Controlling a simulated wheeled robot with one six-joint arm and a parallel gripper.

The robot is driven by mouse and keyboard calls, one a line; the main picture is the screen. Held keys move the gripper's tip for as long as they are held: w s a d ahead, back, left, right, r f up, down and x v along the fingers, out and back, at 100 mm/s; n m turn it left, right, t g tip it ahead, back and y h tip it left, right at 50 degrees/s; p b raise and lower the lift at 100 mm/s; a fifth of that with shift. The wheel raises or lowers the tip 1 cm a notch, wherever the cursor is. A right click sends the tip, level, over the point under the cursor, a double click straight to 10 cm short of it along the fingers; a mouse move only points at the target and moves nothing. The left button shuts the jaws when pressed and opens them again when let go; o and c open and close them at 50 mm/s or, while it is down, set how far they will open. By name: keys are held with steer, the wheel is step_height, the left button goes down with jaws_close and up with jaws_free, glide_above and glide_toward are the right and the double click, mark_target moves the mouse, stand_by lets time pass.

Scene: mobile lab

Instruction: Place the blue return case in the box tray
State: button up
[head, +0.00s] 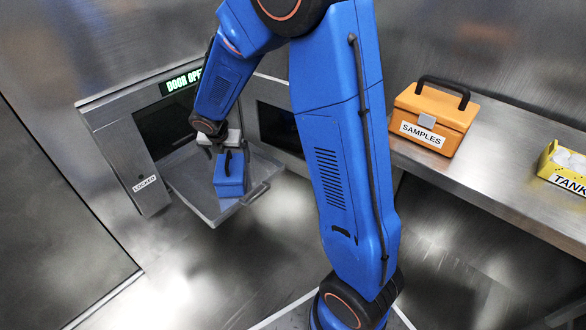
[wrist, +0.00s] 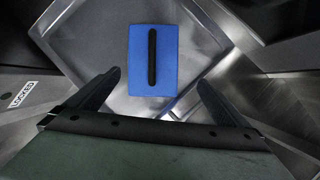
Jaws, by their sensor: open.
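The blue return case (head: 229,182) has a black handle on top. It sits on the metal box tray (head: 203,201), which stands pulled out of the wall unit. In the wrist view the blue case (wrist: 166,60) lies flat on the tray (wrist: 105,35), with its handle upward and metal visible around it. My gripper (wrist: 160,90) is open, its two dark fingers apart and empty, with the case beyond the fingertips. In the head view my gripper (head: 222,150) hangs just above the case and partly hides the back of the tray.
The wall unit has a green "DOOR OPE..." display (head: 183,80), partly hidden by my arm, and a "LOCKED" label (head: 145,184). An orange SAMPLES case (head: 433,118) and a yellow TANK box (head: 566,167) stand on a metal counter (head: 490,185) at right.

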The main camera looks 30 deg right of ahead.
steer(key=s+d+r+m, duration=0.4)
steer(key=s+r+m, duration=0.4)
steer(key=s, duration=0.1)
steer(key=s+d+r+m, duration=0.4)
steer(key=s+r+m, duration=0.4)
steer(key=s, duration=0.1)
steer(key=s+r+m+y, duration=0.1)
steer(key=s+m, duration=0.5)
steer(key=s, duration=0.4)
steer(key=s+r+m+y, duration=0.1)
steer(key=s+r+m, duration=0.1)
steer(key=s+m, duration=0.5)
steer(key=s, duration=0.3)
steer(key=shift+r+t, duration=0.25)
steer(key=shift+t, duration=0.15)
